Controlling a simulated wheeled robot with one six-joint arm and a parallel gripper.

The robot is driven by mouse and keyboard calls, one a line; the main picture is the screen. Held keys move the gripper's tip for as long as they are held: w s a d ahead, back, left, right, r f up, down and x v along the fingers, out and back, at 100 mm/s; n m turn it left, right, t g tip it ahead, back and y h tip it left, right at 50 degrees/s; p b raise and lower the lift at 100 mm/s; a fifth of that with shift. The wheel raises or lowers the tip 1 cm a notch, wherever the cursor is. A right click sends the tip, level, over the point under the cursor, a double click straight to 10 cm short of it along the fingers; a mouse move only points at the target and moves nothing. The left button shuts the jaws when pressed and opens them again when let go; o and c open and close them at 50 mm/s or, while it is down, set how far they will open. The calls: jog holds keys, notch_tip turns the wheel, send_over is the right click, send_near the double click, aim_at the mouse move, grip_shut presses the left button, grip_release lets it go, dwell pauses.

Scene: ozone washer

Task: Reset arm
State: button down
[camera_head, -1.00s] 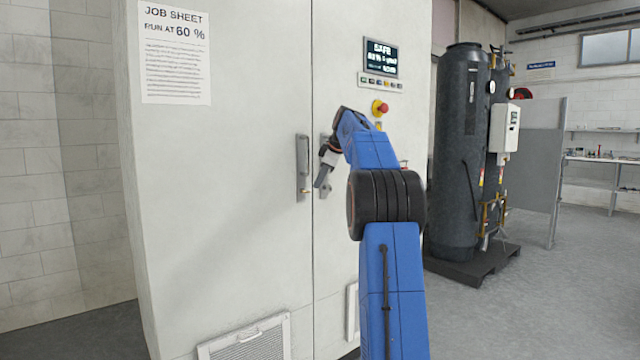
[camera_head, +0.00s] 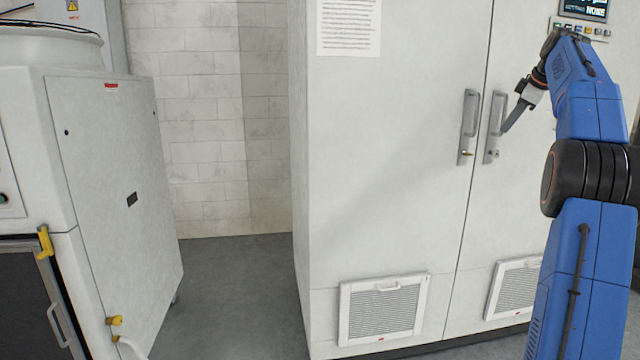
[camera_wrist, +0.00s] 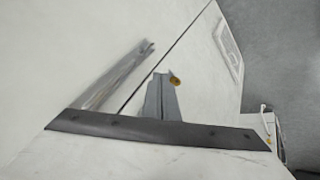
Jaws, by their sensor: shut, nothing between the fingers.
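My gripper (camera_head: 506,128) is at the right of the head view, at the end of my blue arm. It is shut and empty. Its tip appears in front of or beside the right door handle (camera_head: 494,115) of the tall white cabinet (camera_head: 390,200); I cannot tell whether they touch. The left door handle (camera_head: 468,125), with a brass key at its lower end, is to the left of the gripper.
A white machine (camera_head: 110,180) with yellow fittings stands at the left. Open grey floor (camera_head: 235,285) lies between it and the cabinet. Vent grilles (camera_head: 383,310) are low on the cabinet doors. A control panel (camera_head: 582,28) is partly cut off at the top right.

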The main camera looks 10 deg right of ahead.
jog(key=s+a+f+m, duration=0.25)
jog(key=s+a, duration=0.35)
jog(key=a, duration=0.4)
jog(key=s+a+f+m+g, duration=0.1)
jog(key=s+a+f, duration=0.35)
jog(key=a, duration=0.65)
jog(key=s+a+f+m, duration=0.2)
jog(key=s+a+f, duration=0.1)
jog(key=s+a, duration=0.55)
jog(key=s+a+f+m, duration=0.1)
jog(key=s+a+f, duration=0.4)
jog(key=s+f, duration=0.3)
jog(key=s+a+f+m, duration=0.1)
jog(key=s+a+f, duration=0.4)
jog(key=s+f, duration=0.4)
jog(key=s+a+f+m+g, duration=0.1)
jog(key=s+a+f, duration=0.4)
jog(key=s+f, duration=0.4)
notch_tip(320, 180, down, 2)
jog(key=shift+s+f, duration=0.1)
jog(key=shift+s, duration=0.15)
jog(key=shift+m, duration=0.25)
